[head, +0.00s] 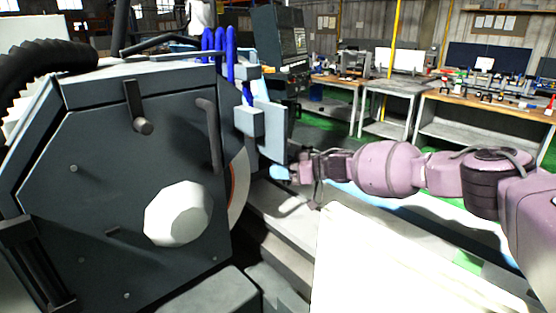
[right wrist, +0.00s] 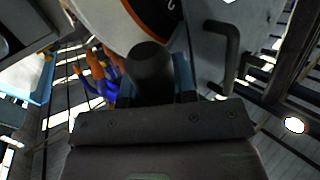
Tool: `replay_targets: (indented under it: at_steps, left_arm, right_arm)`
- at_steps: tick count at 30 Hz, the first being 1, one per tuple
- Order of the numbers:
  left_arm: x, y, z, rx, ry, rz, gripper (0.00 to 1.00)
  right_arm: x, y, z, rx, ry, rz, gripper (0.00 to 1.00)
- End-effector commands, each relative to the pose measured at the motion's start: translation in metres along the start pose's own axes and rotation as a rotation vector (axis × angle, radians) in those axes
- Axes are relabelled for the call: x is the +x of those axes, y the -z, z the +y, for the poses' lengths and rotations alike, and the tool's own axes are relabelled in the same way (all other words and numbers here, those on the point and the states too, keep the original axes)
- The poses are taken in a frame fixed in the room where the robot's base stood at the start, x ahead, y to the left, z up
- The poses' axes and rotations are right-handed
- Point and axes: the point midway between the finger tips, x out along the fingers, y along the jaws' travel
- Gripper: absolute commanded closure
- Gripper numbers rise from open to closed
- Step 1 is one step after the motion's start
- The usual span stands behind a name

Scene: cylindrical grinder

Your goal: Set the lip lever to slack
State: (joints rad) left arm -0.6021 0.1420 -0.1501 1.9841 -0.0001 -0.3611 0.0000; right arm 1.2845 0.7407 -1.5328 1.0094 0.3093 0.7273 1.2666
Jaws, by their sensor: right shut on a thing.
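My right gripper (head: 284,173) reaches in from the right in the head view, beside the right side of the grinder's dark housing (head: 100,200). In the right wrist view its light blue fingers (right wrist: 154,82) are shut on a dark rounded piece (right wrist: 151,62), which I take to be the lip lever. The piece stands in front of a pale wheel with an orange ring. What the fingers hold is not clear in the head view, and its angle is hard to tell. My left gripper is not in view.
A dark bar handle (head: 209,135) and a knobbed lever (head: 138,110) stick out from the housing. The ringed wheel (head: 239,185) sits behind its edge. Blue hoses (head: 219,50) and a control screen (head: 282,45) stand behind. A pale panel (head: 390,265) lies below my right arm.

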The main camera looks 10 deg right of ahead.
Motion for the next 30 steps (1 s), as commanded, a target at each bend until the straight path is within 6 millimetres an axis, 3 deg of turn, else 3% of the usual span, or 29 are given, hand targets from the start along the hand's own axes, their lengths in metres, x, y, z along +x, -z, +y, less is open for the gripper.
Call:
replay_targets:
  at_steps: [7,18,30]
  left_arm:
    - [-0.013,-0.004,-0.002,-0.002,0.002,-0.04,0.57]
    - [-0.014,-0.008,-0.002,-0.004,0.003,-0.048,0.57]
    - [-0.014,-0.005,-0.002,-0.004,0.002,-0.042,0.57]
  right_arm:
    - [-0.009,0.001,-0.005,0.084,0.0,-0.121,1.0]
    - [-0.02,0.0,-0.014,0.214,-0.001,-0.301,1.0]
    - [-0.024,0.0,-0.017,0.268,0.0,-0.37,1.0]
